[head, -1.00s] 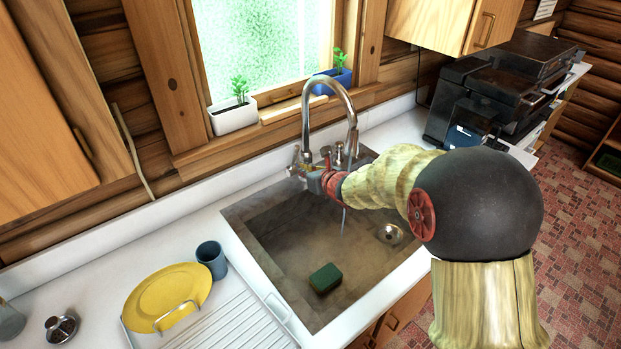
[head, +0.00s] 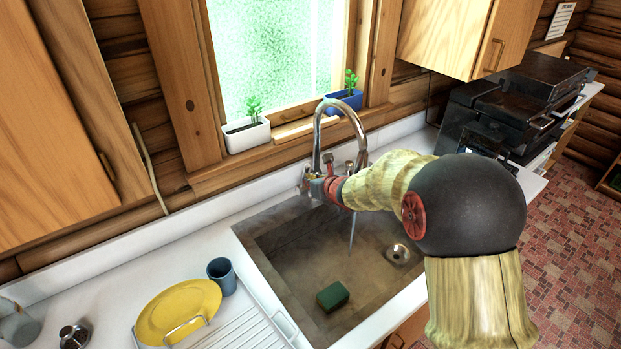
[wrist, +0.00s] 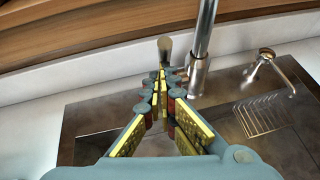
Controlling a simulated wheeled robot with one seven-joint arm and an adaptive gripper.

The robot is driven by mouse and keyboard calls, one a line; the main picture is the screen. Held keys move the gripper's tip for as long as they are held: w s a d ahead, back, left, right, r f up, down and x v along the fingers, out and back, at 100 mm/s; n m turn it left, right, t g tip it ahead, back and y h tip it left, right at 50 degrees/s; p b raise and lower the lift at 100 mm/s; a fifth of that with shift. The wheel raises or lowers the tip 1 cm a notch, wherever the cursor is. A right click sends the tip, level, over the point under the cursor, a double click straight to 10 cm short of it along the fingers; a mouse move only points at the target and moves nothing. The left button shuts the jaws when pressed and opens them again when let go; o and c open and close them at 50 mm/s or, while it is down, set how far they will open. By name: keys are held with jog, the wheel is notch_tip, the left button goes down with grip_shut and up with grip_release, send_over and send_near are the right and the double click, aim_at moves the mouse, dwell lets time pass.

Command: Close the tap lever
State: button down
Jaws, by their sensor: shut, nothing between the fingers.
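The silver tap (head: 340,108) arches over the sink (head: 290,300) in the head view, and a thin stream of water (head: 351,232) falls from its spout. In the wrist view the tap's pipe (wrist: 203,38) rises just right of my fingers. A rounded, brownish-grey knob that looks like the end of the tap lever (wrist: 164,45) stands just beyond my fingertips; I cannot tell whether they touch it. My gripper (wrist: 162,76) is shut and empty. In the head view my gripper (head: 313,188) is at the tap's base and hides much of it and the lever.
A green sponge (head: 333,296) lies in the sink. A yellow plate (head: 178,308) stands in a rack at the left, beside a blue-grey cup (head: 222,276). Potted plants in a white planter (head: 246,135) and a blue planter (head: 345,100) stand on the windowsill behind the tap.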

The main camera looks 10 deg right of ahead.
jog(key=w+p, duration=0.1)
jog(key=p, duration=0.1)
jog(key=w+r+g+p, duration=0.1)
jog(key=p, duration=0.2)
jog(key=w+a+h+p, duration=0.1)
jog(key=p, duration=0.2)
jog(key=shift+r+g, duration=0.4)
jog(key=shift+s+a, duration=0.1)
jog(key=shift+s, duration=0.05)
